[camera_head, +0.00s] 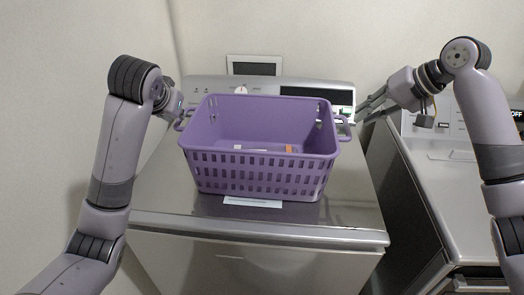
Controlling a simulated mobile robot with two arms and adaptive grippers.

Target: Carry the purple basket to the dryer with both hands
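The purple basket (263,174) stands upright on the grey metal top of a machine (345,209) in the middle of the head view. It has slotted sides and a loop handle at each end, the left handle (184,119) and the right handle (344,128). My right gripper (359,112) is just right of the right handle, fingers spread and pointing at it, with nothing seen between them. My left gripper (178,108) is by the left handle, largely hidden by my own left arm; its fingers cannot be made out. Which machine is the dryer is not clear.
A second grey machine (450,195) stands to the right, across a narrow gap, with a clear top partly behind my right arm. A control panel (315,92) rises behind the basket. A white label (252,202) lies in front of it. Walls close off the left and back.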

